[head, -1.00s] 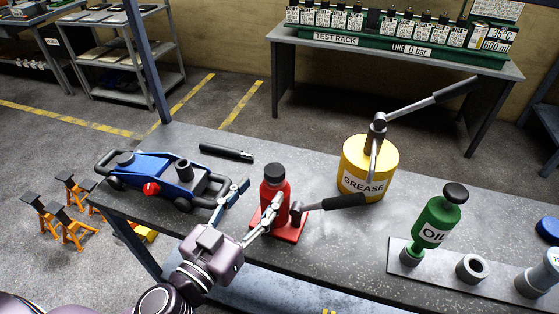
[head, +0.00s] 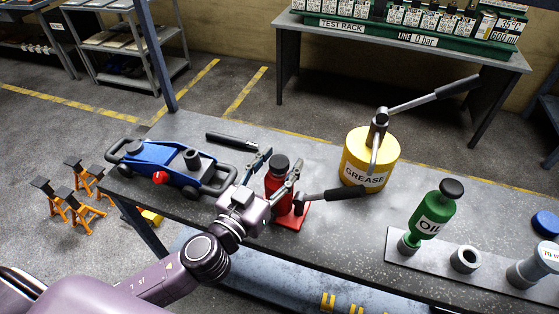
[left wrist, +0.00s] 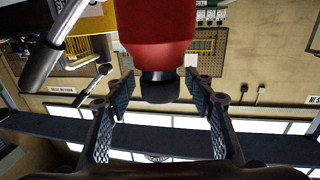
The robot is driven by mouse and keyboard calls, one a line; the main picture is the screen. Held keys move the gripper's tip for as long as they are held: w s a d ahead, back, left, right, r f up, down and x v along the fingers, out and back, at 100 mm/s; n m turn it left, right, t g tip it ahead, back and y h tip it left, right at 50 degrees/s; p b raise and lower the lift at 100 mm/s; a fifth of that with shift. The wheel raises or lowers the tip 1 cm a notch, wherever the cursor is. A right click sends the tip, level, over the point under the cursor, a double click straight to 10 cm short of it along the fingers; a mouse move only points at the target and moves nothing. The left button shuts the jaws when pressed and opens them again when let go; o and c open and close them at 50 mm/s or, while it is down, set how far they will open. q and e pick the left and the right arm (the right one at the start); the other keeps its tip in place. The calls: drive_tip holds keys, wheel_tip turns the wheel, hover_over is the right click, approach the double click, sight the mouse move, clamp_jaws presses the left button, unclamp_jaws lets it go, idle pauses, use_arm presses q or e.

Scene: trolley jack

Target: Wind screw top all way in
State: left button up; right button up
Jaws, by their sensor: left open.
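The red bottle jack (head: 278,188) stands upright on its red base on the grey bench, with a dark screw top (head: 279,162) at its upper end. Its handle socket and dark-gripped lever (head: 345,193) point right. My left gripper (head: 275,172) is open, with one finger on each side of the jack's upper part. In the left wrist view the red body (left wrist: 155,25) hangs from the top and the dark screw top (left wrist: 158,88) lies between the open fingers, with gaps visible on both sides. My right gripper is not in view.
A blue trolley jack (head: 160,160) and a dark bar (head: 230,141) lie left of the red jack. A yellow grease pot (head: 360,172) with a long lever stands to the right. The green oil can (head: 437,215) stands on a plate further right.

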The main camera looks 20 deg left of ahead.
use_arm(q)
drive_tip(key=shift+c, duration=0.5)
drive_tip(key=c, duration=1.1)
drive_tip(key=shift+h, duration=0.3)
drive_tip(key=m+g+h, duration=0.1)
drive_tip(key=m+h, duration=0.1)
drive_tip(key=shift+a+h+b, duration=0.1)
drive_tip(key=shift+h+b, duration=0.2)
drive_tip(key=shift+b, duration=0.05)
drive_tip(key=m+g+h, duration=0.2)
drive_tip(key=h, duration=0.1)
drive_tip(key=m+g+h, duration=0.1)
drive_tip(key=m+h, duration=0.1)
drive_tip(key=shift+w+r+m+g+h+p, duration=0.1)
drive_tip(key=shift+r+m+g+h+p, duration=0.05)
drive_tip(key=shift+m+g+h+p, duration=0.2)
drive_tip(key=shift+m+g+h, duration=0.85)
drive_tip(key=shift+g+h, duration=0.1)
drive_tip(key=shift+g, duration=0.2)
drive_tip(key=m+g+h+b, duration=0.1)
drive_tip(key=m+g+h, duration=0.1)
drive_tip(key=m+g, duration=0.1)
drive_tip(key=shift+m+g+b, duration=0.3)
drive_tip(key=shift+g+b, duration=0.1)
drive_tip(key=shift+g, duration=0.5)
drive_tip(key=shift+m+g+h+b, duration=0.3)
drive_tip(key=shift+m+g+h, duration=0.2)
drive_tip(key=shift+g, duration=0.4)
